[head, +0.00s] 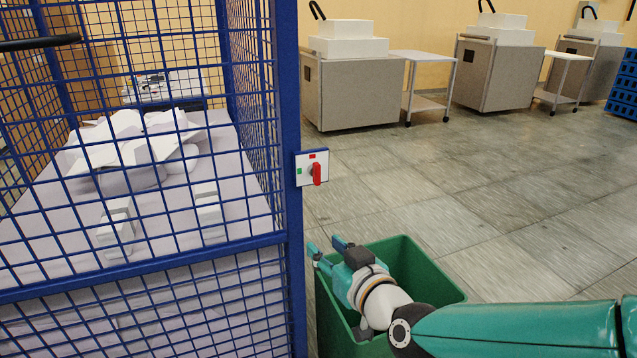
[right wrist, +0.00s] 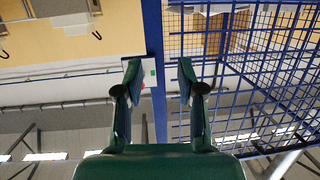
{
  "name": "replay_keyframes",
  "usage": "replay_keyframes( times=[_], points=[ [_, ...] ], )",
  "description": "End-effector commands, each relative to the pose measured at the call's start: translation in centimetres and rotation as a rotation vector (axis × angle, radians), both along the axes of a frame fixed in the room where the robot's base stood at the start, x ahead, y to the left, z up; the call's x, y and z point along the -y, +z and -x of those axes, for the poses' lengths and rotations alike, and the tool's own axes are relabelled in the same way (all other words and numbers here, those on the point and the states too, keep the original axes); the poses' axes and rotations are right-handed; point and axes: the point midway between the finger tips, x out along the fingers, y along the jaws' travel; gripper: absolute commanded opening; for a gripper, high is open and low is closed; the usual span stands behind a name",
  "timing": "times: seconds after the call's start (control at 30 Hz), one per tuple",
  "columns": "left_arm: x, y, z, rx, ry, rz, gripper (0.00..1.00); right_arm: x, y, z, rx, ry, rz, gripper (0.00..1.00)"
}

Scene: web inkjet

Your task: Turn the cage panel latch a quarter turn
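The cage panel latch is a red lever (head: 317,174) on a white plate (head: 304,181) fixed to the blue post. The lever stands roughly upright, with a red mark above it and a green mark at the plate's left. My right gripper (head: 326,246) is open and empty, below the latch and apart from it in the head view. In the right wrist view, its spread fingers (right wrist: 158,82) frame the blue post; the white plate (right wrist: 150,66) shows behind the left finger, which hides most of the lever. My left gripper is not in view.
The blue mesh cage (head: 150,262) fills the left side, with pale pieces on a surface inside. A green bin (head: 432,270) stands below my right arm. Grey cabinets (head: 350,92) and white side tables (head: 424,56) stand at the back. The floor between is clear.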

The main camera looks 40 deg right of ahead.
Motion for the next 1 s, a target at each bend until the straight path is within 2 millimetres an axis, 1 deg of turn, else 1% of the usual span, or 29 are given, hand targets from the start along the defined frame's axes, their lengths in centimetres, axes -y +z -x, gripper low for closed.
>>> replay_keyframes(
  times=[0.03,0.1,0.13,0.23,0.37,0.47,0.57,0.83,1.0],
  points=[
    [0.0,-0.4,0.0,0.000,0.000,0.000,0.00,0.8,2.0,1.1,0.061,-0.024,0.016,0.39],
    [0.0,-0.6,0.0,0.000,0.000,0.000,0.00,1.6,4.1,2.2,0.118,-0.049,0.035,0.39],
    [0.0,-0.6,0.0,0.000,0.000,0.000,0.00,1.9,4.9,2.6,0.138,-0.059,0.042,0.39],
    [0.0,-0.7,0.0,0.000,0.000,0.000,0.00,2.5,6.4,3.6,0.181,-0.080,0.055,0.39],
    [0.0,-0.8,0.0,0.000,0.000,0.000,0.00,2.9,7.0,3.5,0.196,-0.089,0.061,0.39],
    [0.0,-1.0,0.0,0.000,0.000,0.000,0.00,3.1,6.9,2.5,0.195,-0.090,0.061,0.39],
    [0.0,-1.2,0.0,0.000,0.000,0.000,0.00,3.5,6.8,0.9,0.193,-0.089,0.061,0.39],
    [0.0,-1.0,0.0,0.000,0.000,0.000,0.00,4.8,6.9,-4.7,0.192,-0.089,0.060,0.39],
    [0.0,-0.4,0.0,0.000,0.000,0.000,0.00,5.7,7.1,-8.1,0.195,-0.089,0.059,0.39]
  ],
)
